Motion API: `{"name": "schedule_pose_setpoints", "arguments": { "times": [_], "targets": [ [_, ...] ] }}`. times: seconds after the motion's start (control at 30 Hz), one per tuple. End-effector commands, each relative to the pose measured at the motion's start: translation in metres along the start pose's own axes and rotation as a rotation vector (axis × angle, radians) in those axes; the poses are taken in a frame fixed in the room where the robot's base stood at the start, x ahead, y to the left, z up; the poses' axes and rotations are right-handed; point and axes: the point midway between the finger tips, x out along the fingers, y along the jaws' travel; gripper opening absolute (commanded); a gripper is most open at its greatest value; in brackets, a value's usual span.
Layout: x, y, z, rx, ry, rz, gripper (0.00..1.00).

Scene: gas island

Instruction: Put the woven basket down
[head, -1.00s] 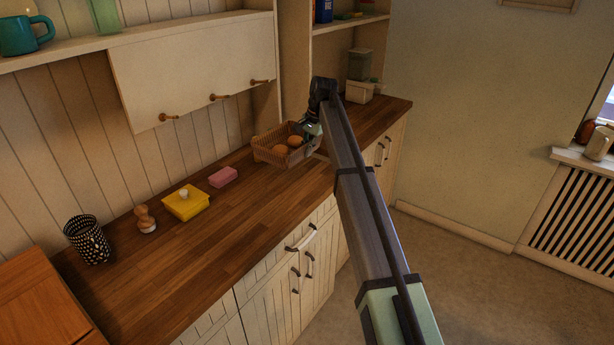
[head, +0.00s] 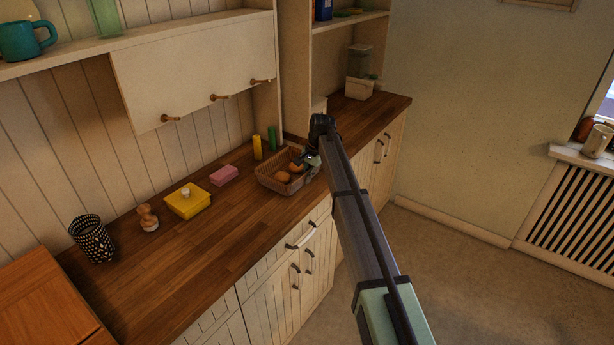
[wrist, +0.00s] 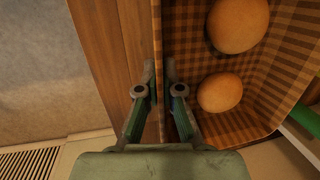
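The brown woven basket (head: 274,184) is at the back part of the wooden counter, low over it or resting on it; I cannot tell whether its base touches. It looks about level and holds two brown eggs, which show in the wrist view (wrist: 238,24) (wrist: 220,92). My gripper (head: 312,158) is at the basket's right side. In the wrist view my gripper's fingers (wrist: 161,80) are close together, one on each side of the basket wall (wrist: 157,40), and look shut on it.
The wooden counter (head: 215,235) has free room in front of the basket. A pink sponge (head: 224,175), yellow dish (head: 187,201), brush (head: 148,217) and black patterned cup (head: 92,238) stand to the left. Yellow (head: 257,147) and green (head: 272,137) cylinders stand behind the basket.

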Motion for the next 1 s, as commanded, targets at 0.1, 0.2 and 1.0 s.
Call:
{"name": "schedule_pose_setpoints", "arguments": {
  "times": [0.1,0.2,1.0],
  "targets": [
    [-0.001,-0.001,0.0,0.0,0.001,-0.001,0.0],
    [0.0,0.0,0.0,0.0,0.0,-0.001,0.0],
    [-0.034,-0.001,-0.001,0.0,0.003,-0.003,0.31]
  ]
}}
